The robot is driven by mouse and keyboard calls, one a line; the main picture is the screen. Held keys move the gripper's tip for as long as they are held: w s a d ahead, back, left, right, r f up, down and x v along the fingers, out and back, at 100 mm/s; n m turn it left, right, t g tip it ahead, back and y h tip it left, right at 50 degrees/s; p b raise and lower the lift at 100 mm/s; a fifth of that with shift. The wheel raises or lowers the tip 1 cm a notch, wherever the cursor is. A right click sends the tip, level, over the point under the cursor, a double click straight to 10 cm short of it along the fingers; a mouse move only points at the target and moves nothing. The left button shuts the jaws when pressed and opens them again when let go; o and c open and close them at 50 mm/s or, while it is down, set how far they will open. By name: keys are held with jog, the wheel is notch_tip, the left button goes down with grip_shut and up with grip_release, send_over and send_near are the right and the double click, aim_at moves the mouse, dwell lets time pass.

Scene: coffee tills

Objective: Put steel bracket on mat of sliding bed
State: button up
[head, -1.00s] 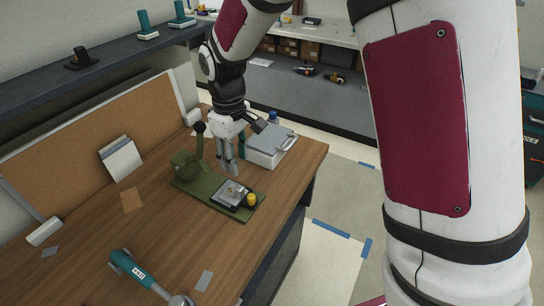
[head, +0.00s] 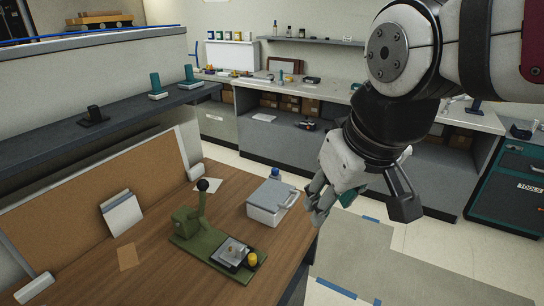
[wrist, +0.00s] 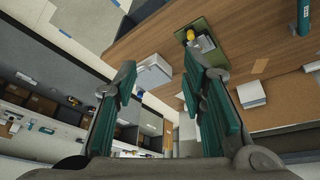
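A green press-like fixture (head: 188,222) with a black-knobbed lever stands on the wooden bench. A silvery metal piece (head: 234,249), which looks like the steel bracket, lies on the dark mat of the sliding bed (head: 221,261) at the fixture's near end, next to a yellow knob (head: 252,260). The bed also shows small at the top of the wrist view, with its grey piece (wrist: 205,43) and yellow knob. My gripper (head: 320,208) is raised beyond the bench's right edge, well apart from the fixture. Its teal fingers (wrist: 160,100) are open with nothing between them.
A lidded grey-white box (head: 268,205) stands right of the fixture. A cork board (head: 70,219) and a stacked white block (head: 122,212) stand on the left. Open floor lies right of the bench. A long counter (head: 300,95) runs along the back.

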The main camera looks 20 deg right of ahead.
jog(key=shift+m+t, duration=0.4)
jog(key=shift+m, duration=0.3)
jog(key=s, duration=0.2)
jog(key=s+d, duration=0.1)
jog(key=s, duration=0.1)
jog(key=shift+s+d, duration=0.1)
jog(key=shift+s, duration=0.05)
